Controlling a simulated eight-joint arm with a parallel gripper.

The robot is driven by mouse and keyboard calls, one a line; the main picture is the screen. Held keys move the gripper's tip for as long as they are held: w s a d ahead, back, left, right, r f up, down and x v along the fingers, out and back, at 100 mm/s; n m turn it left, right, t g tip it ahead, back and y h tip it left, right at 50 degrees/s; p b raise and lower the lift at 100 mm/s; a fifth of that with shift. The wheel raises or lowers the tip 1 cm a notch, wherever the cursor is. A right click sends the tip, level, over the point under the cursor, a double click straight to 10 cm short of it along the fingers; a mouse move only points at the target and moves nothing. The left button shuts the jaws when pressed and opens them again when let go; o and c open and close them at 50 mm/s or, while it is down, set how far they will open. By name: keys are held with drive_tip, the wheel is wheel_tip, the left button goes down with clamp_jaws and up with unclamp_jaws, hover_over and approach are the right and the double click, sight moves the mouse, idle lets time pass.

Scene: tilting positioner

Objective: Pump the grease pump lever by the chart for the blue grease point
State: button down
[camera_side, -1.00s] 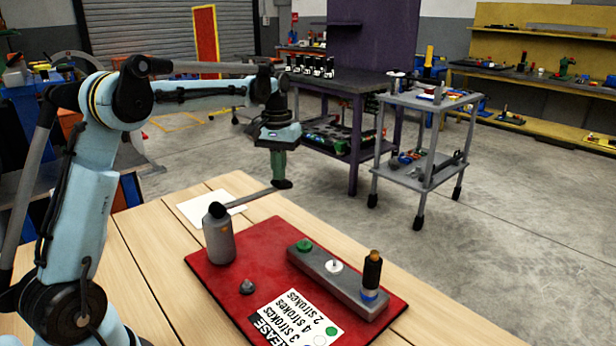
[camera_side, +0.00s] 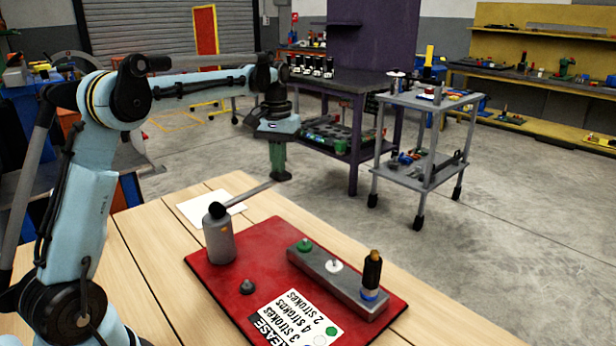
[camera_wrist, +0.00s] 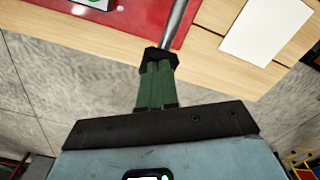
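The grey pump (camera_side: 219,243) stands upright on a red plate (camera_side: 215,276). Its lever (camera_side: 250,194) slopes up to the right; in the wrist view the lever (camera_wrist: 175,22) ends in a dark grip. My gripper (camera_side: 280,176) has its green fingers closed on that end; they also show in the wrist view (camera_wrist: 159,62). A grey block (camera_side: 318,266) carries green (camera_side: 304,245), white (camera_side: 334,266) and blue (camera_side: 369,295) grease points. A dark cylinder with a tan top (camera_side: 372,268) stands on the blue one. The chart (camera_side: 296,318) reads 3, 4 and 2 strokes; green is beside 2, white beside 4. Its bottom is cut off.
A small grey cone (camera_side: 247,287) sits on the red plate. A white sheet (camera_side: 205,206) lies on the wooden table (camera_side: 150,255) behind the pump. A grey cart (camera_side: 425,175) and a purple bench (camera_side: 354,160) stand beyond the table.

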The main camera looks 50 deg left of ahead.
wheel_tip(320, 180, up, 11)
idle(0.9)
drive_tip(key=shift+f, duration=0.15)
drive_tip(key=s+d+f+m+t, duration=0.35)
drive_tip(key=s+d, duration=0.35)
drive_tip(key=d, duration=0.4)
drive_tip(key=s+d+f+m+t, duration=0.2)
drive_tip(key=s+d+f, duration=0.4)
drive_tip(key=s+f, duration=0.3)
drive_tip(key=shift+s+f+t, duration=0.35)
drive_tip(key=shift+f+t, duration=0.5)
